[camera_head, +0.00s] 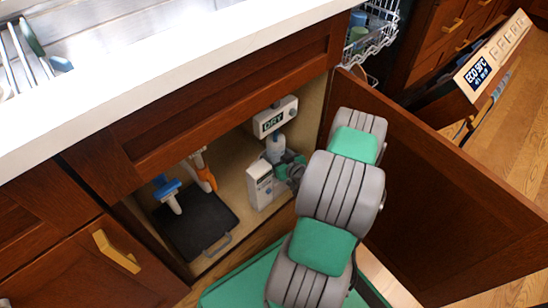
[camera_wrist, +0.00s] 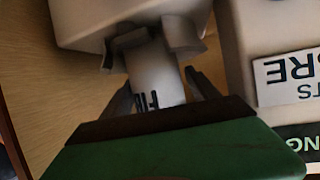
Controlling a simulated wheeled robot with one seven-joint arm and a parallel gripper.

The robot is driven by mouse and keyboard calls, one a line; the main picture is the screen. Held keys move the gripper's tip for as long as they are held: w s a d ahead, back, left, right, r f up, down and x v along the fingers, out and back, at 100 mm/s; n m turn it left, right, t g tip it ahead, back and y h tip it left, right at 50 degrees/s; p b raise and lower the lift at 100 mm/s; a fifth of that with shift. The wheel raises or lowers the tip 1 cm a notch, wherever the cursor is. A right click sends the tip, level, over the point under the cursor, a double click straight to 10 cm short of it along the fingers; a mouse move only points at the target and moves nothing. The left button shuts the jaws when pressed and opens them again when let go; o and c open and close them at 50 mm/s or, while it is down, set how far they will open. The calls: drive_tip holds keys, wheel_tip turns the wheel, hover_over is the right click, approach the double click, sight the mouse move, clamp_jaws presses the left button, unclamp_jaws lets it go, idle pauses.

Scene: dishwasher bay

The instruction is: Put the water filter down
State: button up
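The water filter is a pale cylinder with dark letters starting "FI". In the wrist view the filter (camera_wrist: 155,75) sits between the two fingers of my gripper (camera_wrist: 160,92), which appear to press on its sides. Its far end meets a white housing (camera_wrist: 130,18) with grey clips; I cannot tell whether it is fastened there. In the head view the filter (camera_head: 275,146) shows as a grey-white piece just below a white unit marked "DRY" (camera_head: 275,117) inside the open cabinet. My gripper (camera_head: 281,160) is partly hidden by my arm.
A white labelled box (camera_head: 259,186) stands close beside my gripper, and also in the wrist view (camera_wrist: 285,80). A black tray (camera_head: 195,228) lies left on the cabinet floor with a blue-headed brush (camera_head: 167,190) and an orange-handled tool (camera_head: 203,172). The open door (camera_head: 440,195) bounds the right.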

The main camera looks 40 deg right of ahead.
drive_tip(key=shift+r, duration=0.2)
drive_tip(key=shift+r+p, duration=0.55)
drive_tip(key=shift+p, duration=0.3)
drive_tip(key=p+v, duration=0.3)
drive_tip(key=v, duration=0.9)
drive_tip(key=shift+f, duration=0.2)
